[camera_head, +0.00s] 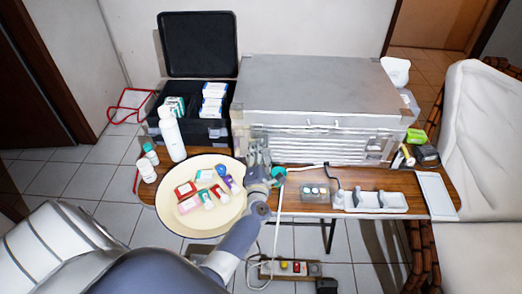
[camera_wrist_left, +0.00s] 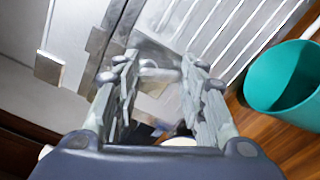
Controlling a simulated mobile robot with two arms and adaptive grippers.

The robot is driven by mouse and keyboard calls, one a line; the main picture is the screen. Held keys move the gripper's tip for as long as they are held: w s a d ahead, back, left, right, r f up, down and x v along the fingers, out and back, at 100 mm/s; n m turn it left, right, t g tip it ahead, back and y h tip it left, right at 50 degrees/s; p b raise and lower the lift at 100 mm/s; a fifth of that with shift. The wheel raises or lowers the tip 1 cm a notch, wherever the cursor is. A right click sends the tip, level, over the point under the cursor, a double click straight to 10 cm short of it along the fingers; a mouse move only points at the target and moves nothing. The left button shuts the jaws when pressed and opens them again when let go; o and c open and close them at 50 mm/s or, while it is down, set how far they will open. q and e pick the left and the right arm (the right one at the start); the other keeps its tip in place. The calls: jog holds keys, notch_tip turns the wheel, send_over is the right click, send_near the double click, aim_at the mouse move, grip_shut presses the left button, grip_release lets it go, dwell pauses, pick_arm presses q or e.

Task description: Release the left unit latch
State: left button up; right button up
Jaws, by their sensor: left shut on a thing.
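The grey metal dental unit (camera_head: 312,80) stands lidded on the wooden table, with a slatted front. My left gripper (camera_head: 258,152) is at the left end of that front. In the left wrist view the gripper's two fingers (camera_wrist_left: 162,66) are closed in on the small metal left latch (camera_wrist_left: 155,54) on the unit's front, with a gap still showing between the finger bases. My right gripper is not in view.
A teal cup (camera_head: 279,173) stands just right of the gripper, also in the wrist view (camera_wrist_left: 285,78). A cream round tray (camera_head: 180,221) with small boxes is to the left. A white bottle (camera_head: 171,134) and an open black case (camera_head: 196,50) stand behind it. A white holder (camera_head: 376,209) lies right.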

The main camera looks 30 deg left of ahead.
pick_arm(q)
jog(key=m, duration=0.1)
jog(key=m+p, duration=0.1)
jog(key=m, duration=0.3)
jog(key=shift+s+a+f+p, duration=0.15)
jog(key=shift+a+p, duration=0.1)
jog(key=shift+p, duration=0.05)
jog(key=shift+m, duration=0.3)
jog(key=o, duration=1.1)
jog(key=shift+c, duration=0.2)
jog(key=v, duration=1.2)
